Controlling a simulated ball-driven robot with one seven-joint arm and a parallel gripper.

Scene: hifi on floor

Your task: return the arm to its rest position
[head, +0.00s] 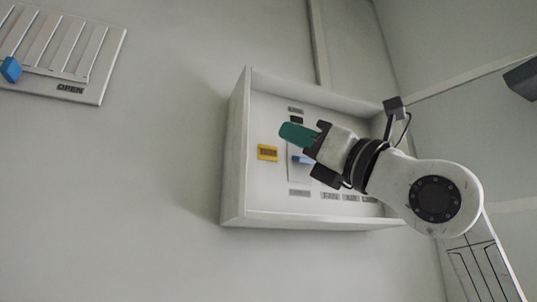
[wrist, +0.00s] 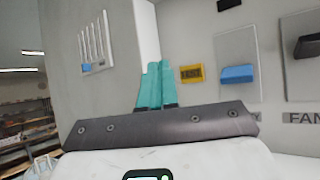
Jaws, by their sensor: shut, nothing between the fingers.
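My gripper (head: 298,134) has teal fingers and is in front of the open white wall box (head: 236,150) in the head view. The fingers point left and look closed together, with nothing between them. In the wrist view my gripper (wrist: 155,84) shows its teal fingers side by side, near the box's left side wall. My arm reaches in from the right of the head view and hides part of the box's inside.
A slotted panel (head: 60,45) with a blue knob (head: 11,69) hangs at upper left. Bare wall lies between.

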